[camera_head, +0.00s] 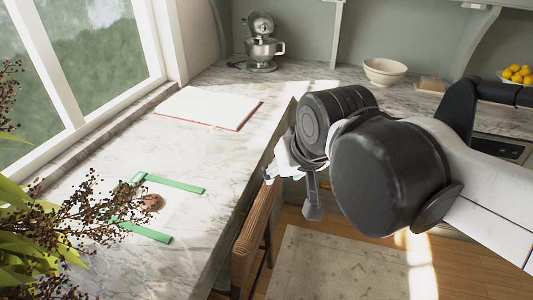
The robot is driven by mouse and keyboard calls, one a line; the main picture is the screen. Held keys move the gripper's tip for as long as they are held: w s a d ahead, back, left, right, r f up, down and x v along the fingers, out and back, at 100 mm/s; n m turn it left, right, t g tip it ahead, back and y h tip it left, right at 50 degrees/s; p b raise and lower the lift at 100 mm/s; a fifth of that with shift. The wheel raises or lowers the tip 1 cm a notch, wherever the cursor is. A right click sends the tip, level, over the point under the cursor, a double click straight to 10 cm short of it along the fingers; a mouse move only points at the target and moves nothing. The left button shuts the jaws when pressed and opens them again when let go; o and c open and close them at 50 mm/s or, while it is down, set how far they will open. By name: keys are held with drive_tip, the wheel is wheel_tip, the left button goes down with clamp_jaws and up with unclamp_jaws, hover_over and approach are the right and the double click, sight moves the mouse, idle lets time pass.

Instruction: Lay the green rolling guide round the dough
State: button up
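The green rolling guide (176,184) lies on the marble counter at the left. Two of its strips show, one behind and one in front of the dough, with a short green piece at the back left corner; branches hide much of its left side. The dough (152,202), a small brownish lump, sits between the two strips, partly behind the branches. My gripper (268,175) is at the counter's right edge, to the right of the guide and apart from it. Its fingertips are small and I cannot tell whether they are open. I see nothing held in it.
A leafy plant with dark berries (60,222) covers the counter's near left. A red-edged white board (208,108) lies farther back. A stand mixer (262,48) and a cream bowl (384,71) stand at the back. A wooden stool (257,232) is beside the counter. The counter right of the guide is clear.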

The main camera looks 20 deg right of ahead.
drive_tip(key=shift+n+t, duration=0.3)
drive_tip(key=s+f, duration=0.1)
drive_tip(key=s+d+f, duration=0.1)
drive_tip(key=s+f, duration=0.1)
drive_tip(key=shift+s+d, duration=0.35)
drive_tip(key=shift+d, duration=0.05)
drive_tip(key=shift+f, duration=0.1)
wheel_tip(320, 180, down, 5)
drive_tip(key=b, duration=0.4)
drive_tip(key=shift+r+b, duration=0.2)
drive_tip(key=shift+b, duration=0.15)
